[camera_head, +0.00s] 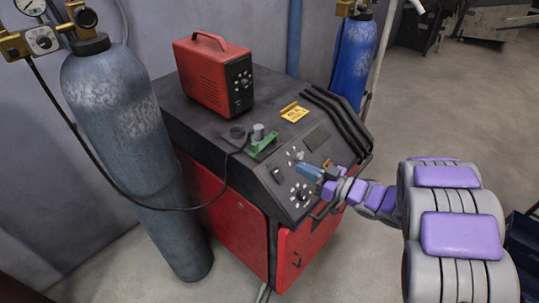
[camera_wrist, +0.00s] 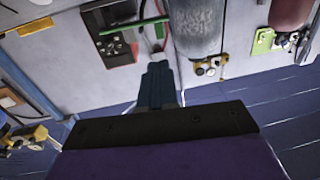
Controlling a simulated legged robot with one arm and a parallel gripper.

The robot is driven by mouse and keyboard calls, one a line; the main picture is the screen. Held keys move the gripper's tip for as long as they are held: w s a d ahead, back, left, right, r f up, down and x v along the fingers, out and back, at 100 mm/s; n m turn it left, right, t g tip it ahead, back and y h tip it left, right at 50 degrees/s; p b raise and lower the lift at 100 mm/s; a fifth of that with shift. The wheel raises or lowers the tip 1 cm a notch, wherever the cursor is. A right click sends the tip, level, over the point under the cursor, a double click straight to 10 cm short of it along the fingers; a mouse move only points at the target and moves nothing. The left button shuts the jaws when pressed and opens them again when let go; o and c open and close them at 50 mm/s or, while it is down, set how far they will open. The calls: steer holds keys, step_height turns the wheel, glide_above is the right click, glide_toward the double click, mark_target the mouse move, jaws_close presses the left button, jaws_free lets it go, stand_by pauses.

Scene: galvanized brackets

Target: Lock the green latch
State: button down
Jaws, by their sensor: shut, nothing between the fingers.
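The green latch (camera_head: 264,146) is a small green piece with grey metal parts beside it, on top of the black and red machine near its front edge. My gripper (camera_head: 308,171) is shut and empty, in front of the machine's sloped control panel, to the right of and below the latch in the head view. The wrist view shows my shut fingers (camera_wrist: 157,68) pointing up the picture. A thin green bar (camera_wrist: 132,26) lies above and left of them there; I cannot tell whether it is the same latch. Whether the fingertips touch the panel is unclear.
The machine (camera_head: 225,205) has a red box with a handle (camera_head: 212,75) on top and a yellow label (camera_head: 294,113). A grey gas cylinder (camera_head: 120,120) stands at left with a black hose to the machine top. A blue cylinder (camera_head: 355,60) stands behind.

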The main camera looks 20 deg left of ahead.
mark_target(256, 149)
steer(key=b+x, duration=0.2)
steer(key=x, duration=1.2)
steer(key=shift+a+f, duration=0.1)
steer(key=shift+a, duration=0.1)
steer(key=shift+d, duration=0.35)
steer(key=shift+a+r+p, duration=0.25)
steer(key=shift+a+p, duration=0.1)
steer(key=shift+p, duration=0.35)
steer(key=shift+a+p, duration=0.7)
steer(key=shift+p, duration=0.2)
steer(key=shift+d+f, duration=0.1)
steer(key=shift+d, duration=0.05)
